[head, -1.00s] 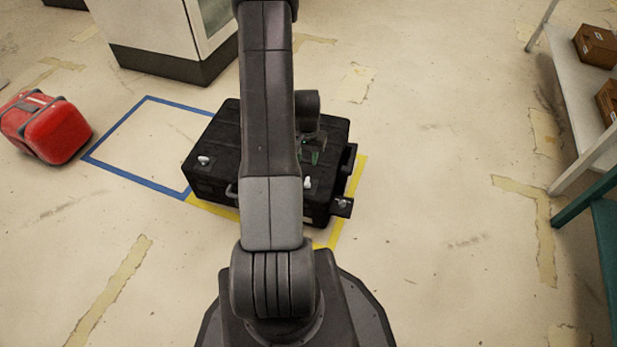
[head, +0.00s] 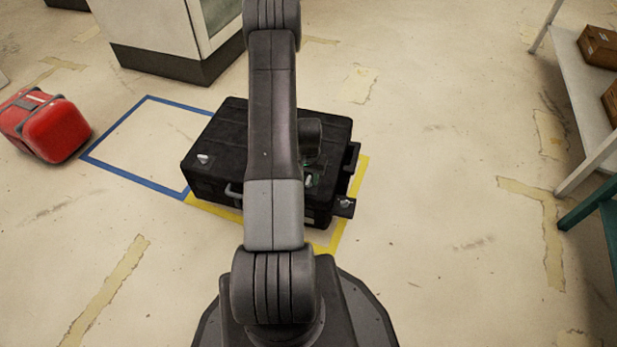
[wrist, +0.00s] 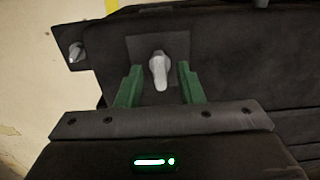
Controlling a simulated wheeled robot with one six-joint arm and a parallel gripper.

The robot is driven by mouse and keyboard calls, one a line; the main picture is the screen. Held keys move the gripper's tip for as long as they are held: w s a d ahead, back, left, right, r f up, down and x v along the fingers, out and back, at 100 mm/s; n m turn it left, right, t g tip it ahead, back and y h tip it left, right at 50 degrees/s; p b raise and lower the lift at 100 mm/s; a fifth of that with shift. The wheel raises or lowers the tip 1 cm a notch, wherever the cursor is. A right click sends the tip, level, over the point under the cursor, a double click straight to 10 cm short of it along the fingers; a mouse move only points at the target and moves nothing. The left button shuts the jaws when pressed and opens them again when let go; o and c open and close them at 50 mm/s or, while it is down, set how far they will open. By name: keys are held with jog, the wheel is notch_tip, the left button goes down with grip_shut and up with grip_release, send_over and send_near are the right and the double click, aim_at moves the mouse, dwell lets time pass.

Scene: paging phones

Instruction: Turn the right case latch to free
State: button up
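The black case (head: 222,137) lies flat on the floor, partly hidden behind my arm. Its right latch (wrist: 158,72) is a pale grey lever on a dark square plate, pointing towards my gripper in the wrist view; in the head view it is hard to make out beside the gripper. My gripper (wrist: 160,68) is open, with one green finger on each side of the latch and a gap on both sides. The left latch (head: 203,159) is a small pale knob near the case's left front corner.
A tab with another small knob (head: 344,204) sticks out at the case's right front corner. Yellow tape (head: 329,240) borders the case; an empty blue-taped area (head: 137,180) lies left. A red case (head: 48,127) and a shelf (head: 572,95) stand farther off.

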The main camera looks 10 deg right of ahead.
grip_shut()
jog(key=shift+m, duration=0.3)
jog(key=m, duration=0.3)
jog(key=shift+m+b, duration=0.3)
jog(key=shift+b, duration=0.1)
jog(key=m, duration=0.4)
jog(key=shift+b, duration=0.3)
jog(key=m, duration=0.5)
jog(key=shift+m+b, duration=0.35)
jog(key=shift+m, duration=1.95)
